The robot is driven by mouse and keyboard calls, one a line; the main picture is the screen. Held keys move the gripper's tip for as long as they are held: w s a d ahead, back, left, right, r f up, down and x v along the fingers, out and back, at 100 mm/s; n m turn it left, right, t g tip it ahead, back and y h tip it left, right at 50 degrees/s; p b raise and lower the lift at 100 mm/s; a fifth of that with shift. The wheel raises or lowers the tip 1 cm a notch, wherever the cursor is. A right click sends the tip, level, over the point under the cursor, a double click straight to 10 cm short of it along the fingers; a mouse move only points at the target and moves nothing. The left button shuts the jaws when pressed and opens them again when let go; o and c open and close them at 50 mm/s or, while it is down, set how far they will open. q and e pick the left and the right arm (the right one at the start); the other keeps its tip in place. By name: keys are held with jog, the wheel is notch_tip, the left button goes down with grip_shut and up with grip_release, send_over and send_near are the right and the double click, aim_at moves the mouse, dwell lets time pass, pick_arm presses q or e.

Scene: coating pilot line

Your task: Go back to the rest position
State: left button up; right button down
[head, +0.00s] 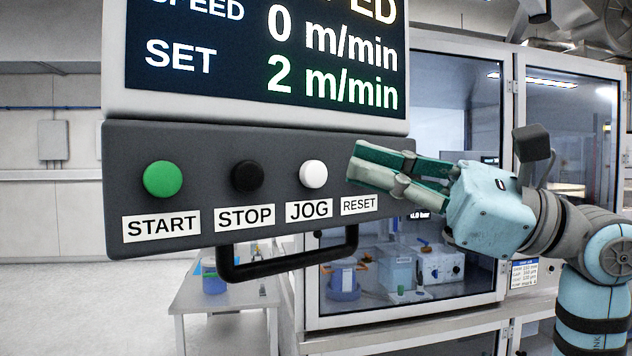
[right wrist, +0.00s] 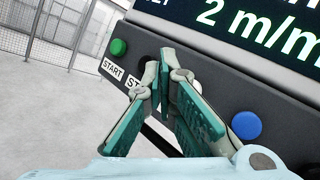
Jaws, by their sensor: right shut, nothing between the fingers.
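My right gripper (head: 353,166) is in front of the right part of the dark button panel (head: 280,141), fingers pointing left. It is shut and empty. Its fingers (right wrist: 167,62) also show close together in the right wrist view. The panel has a green START button (head: 162,179), a black STOP button (head: 247,176) and a white JOG button (head: 313,174). The gripper hides the spot above the RESET label (head: 360,205) in the head view. A blue button (right wrist: 246,125) shows right of the fingers in the right wrist view. My left gripper is not in view.
The screen (head: 260,50) above the buttons reads speed 0 and set 2 m/min. A black handle (head: 290,268) hangs under the panel. Glass-fronted cabinets (head: 512,150) stand behind my right arm. A small table (head: 205,300) is below left. Open floor lies at far left.

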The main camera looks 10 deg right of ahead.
jog(key=shift+s+d, duration=0.15)
jog(key=shift+s, duration=0.15)
